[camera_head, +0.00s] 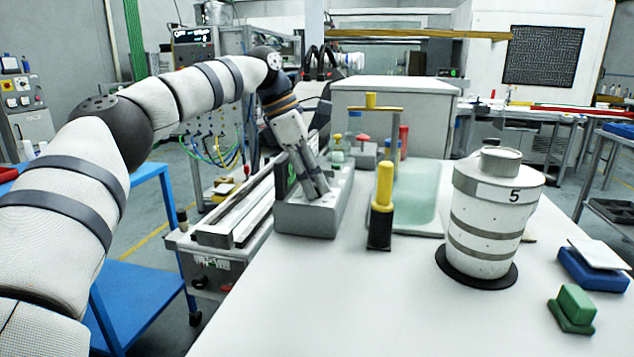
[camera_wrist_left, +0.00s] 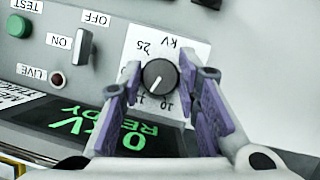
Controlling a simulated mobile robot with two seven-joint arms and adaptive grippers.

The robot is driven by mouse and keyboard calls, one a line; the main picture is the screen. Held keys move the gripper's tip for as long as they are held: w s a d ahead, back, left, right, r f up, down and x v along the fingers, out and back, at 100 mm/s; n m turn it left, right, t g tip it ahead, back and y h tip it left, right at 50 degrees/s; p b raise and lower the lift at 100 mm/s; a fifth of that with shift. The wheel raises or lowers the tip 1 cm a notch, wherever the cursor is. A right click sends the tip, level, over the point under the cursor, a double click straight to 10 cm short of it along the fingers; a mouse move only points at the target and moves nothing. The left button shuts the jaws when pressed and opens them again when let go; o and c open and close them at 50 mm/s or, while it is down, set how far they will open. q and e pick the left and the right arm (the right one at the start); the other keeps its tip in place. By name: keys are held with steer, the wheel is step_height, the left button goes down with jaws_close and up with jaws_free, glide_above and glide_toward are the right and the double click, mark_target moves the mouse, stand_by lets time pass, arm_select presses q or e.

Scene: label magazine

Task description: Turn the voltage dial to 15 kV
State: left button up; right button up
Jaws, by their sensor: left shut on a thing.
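The voltage dial (camera_wrist_left: 160,76) is a round black knob on a white scale plate (camera_wrist_left: 140,48) in the left wrist view. 25 and kV show above it, and 10 shows at its lower right. Its white pointer mark points toward the lower edge, slightly left; figures there are partly covered. My left gripper (camera_wrist_left: 160,80) is shut on the dial, with one purple-padded finger on each side. In the head view my left gripper (camera_head: 322,190) reaches down to the grey control box (camera_head: 305,222), hiding the dial. My right gripper is not in view.
A display (camera_wrist_left: 120,130) reads 0 kV READY. An ON/OFF switch (camera_wrist_left: 82,46), a LIVE lamp (camera_wrist_left: 57,79) and a green TEST button (camera_wrist_left: 18,26) sit beside the dial. A yellow-handled rod (camera_head: 383,190) and a white insulator marked 5 (camera_head: 487,220) stand right. The table front (camera_head: 370,310) is clear.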

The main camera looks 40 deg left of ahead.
mark_target(299, 195)
arm_select(q)
steer(key=shift+f+m, duration=0.1)
steer(key=shift+m, duration=0.5)
steer(key=shift+g, duration=0.3)
steer(key=o, duration=1.1)
steer(key=shift+o, duration=0.2)
steer(key=v, duration=0.7)
steer(key=shift+r, duration=0.3)
steer(key=shift+a, duration=0.15)
